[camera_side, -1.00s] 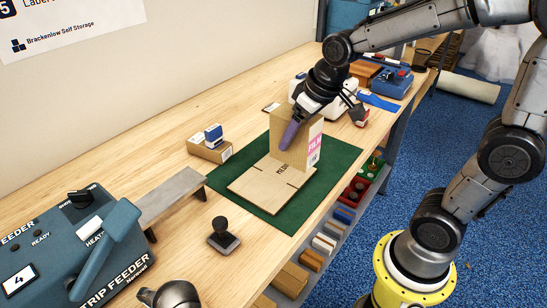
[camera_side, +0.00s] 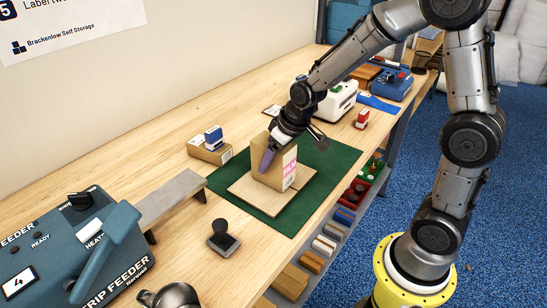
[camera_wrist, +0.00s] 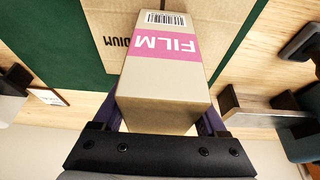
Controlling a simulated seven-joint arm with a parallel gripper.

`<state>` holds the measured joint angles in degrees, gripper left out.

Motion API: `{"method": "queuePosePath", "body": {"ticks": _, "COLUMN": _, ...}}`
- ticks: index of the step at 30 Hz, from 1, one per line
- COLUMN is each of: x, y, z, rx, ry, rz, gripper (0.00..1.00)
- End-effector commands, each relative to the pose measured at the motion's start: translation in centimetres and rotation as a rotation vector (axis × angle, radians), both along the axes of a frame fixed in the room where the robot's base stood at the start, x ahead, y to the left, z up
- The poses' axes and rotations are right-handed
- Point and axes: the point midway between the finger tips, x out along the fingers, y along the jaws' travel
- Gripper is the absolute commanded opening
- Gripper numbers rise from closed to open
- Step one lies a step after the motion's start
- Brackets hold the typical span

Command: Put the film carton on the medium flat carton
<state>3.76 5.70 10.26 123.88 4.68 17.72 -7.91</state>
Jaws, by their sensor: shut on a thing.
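The film carton (camera_side: 279,167) is a tan box with a pink label that reads FILM; the label also shows in the wrist view (camera_wrist: 165,46). My gripper (camera_side: 268,160) is shut on it, with purple fingers on its two sides. The medium flat carton (camera_side: 243,195) is a flat tan sheet lying on the green mat (camera_side: 336,165). In the side view the film carton is upright over the middle of the flat carton. Whether its base touches the sheet is hard to tell. The film carton hides part of the MEDIUM print (camera_wrist: 112,41).
A grey raised bar (camera_side: 172,198) and a black stamp (camera_side: 222,238) stand left of the mat. A white machine (camera_side: 338,103) and a red stamp (camera_side: 361,119) are beyond the mat's far end.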

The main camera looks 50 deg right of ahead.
Motion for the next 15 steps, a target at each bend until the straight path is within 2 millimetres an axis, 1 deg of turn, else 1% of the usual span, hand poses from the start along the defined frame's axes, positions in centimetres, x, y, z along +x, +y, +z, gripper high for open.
{"method": "queuePosePath", "body": {"ticks": 7, "x": 0.03, "y": 0.00, "z": -0.26, "rx": 0.000, "ry": -0.001, "rz": 0.000, "gripper": 0.02}}
{"method": "queuePosePath", "body": {"ticks": 8, "x": -0.01, "y": 0.00, "z": -0.31, "rx": 0.000, "ry": 0.000, "rz": 0.000, "gripper": 0.78}}
{"method": "queuePosePath", "body": {"ticks": 10, "x": 0.00, "y": 0.00, "z": -0.28, "rx": 0.000, "ry": 0.000, "rz": 0.000, "gripper": 0.91}}
{"method": "queuePosePath", "body": {"ticks": 12, "x": 0.00, "y": 0.00, "z": -0.28, "rx": 0.000, "ry": 0.000, "rz": 0.000, "gripper": 1.00}}
{"method": "queuePosePath", "body": {"ticks": 15, "x": -0.01, "y": 0.00, "z": -0.27, "rx": 0.000, "ry": 0.000, "rz": 0.000, "gripper": 1.00}}
